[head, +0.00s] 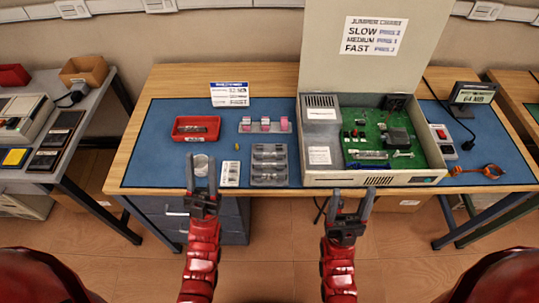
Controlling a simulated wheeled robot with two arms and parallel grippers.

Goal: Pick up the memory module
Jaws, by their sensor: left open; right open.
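I cannot clearly tell which thing is the memory module. A grey slotted holder (269,164) lies on the blue mat left of the open computer case, and its contents are too small to tell. Inside the case (319,181), a green circuit board (424,159) carries slots and small parts. My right gripper (352,192) is open and appears empty, in front of the case's front panel.
A red tray (196,138), a rack with pink pieces (264,125), a white label card (230,174) and a small sign (229,95) are on the mat. The raised lid (350,70) stands behind the case. A display (473,96) and an orange-ended strap (491,171) are right.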

